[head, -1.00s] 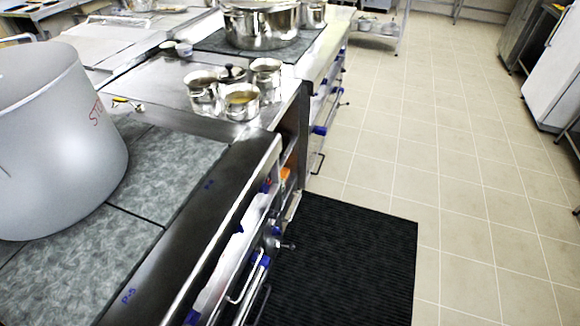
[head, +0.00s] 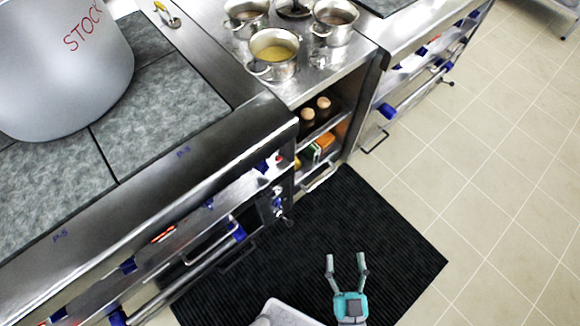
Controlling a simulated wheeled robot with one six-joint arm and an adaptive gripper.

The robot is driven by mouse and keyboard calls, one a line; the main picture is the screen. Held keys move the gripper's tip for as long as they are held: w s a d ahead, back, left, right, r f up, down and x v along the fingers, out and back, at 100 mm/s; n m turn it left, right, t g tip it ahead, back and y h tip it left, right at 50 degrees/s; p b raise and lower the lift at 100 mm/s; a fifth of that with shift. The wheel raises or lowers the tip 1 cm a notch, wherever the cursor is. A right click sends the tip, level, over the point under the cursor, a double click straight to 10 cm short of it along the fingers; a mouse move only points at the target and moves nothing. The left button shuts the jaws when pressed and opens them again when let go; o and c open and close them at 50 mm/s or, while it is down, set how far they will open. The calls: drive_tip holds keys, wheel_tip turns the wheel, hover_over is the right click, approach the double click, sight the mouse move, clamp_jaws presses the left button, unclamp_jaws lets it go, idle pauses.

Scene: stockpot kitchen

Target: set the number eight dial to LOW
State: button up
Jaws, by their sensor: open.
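My gripper (head: 345,257) is in the lower middle of the head view, above the black mat. Its two fingers are apart with nothing between them. The steel stove front (head: 192,216) runs diagonally to its left, with clear space between. Several blue parts show along that front, such as a blue piece (head: 128,265) at lower left and another blue piece (head: 240,232) nearer the gripper. I cannot tell which is the number eight dial, and no dial numbers or LOW mark can be read.
A large grey stockpot (head: 60,70) stands on the stove's stone-patterned plates. Small steel pots (head: 275,66) stand on the counter beyond. An open shelf (head: 335,122) holds bottles and boxes. Handles and rails jut from the fronts. The tiled floor at right (head: 500,190) is clear.

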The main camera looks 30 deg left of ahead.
drive_tip(key=w+a+f+n+g+y, duration=0.5)
drive_tip(key=w+a, duration=0.3)
drive_tip(key=a, duration=0.4)
drive_tip(key=n+g+y, duration=0.2)
drive_tip(key=g+y, duration=0.1)
drive_tip(key=g, duration=0.3)
approach(267, 171)
drive_tip(key=x, duration=1)
drive_tip(key=shift+w+a+f, duration=0.15)
drive_tip(key=shift+f, duration=0.05)
drive_tip(key=shift+n, duration=0.3)
drive_tip(key=c, duration=1.1)
